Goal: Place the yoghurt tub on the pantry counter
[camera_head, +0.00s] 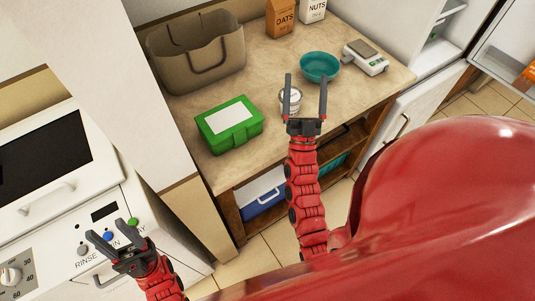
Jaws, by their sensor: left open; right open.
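The yoghurt tub (291,96), small and white with a grey lid, stands upright on the pantry counter (268,63). My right gripper (305,82) is open, with its two fingers reaching over the counter on either side of the tub. The right finger stands a little apart from the tub; whether the left finger touches it I cannot tell. The gripper partly hides the tub's lower part. My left gripper (109,229) is open and empty in front of the white appliance at the lower left.
On the counter are a green box (229,124), a beige bag (196,51), a teal bowl (320,67), a scale (365,57), an oats carton (281,18) and a nuts carton (313,10). A blue cooler (262,196) is below. Bare counter lies between bag and bowl.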

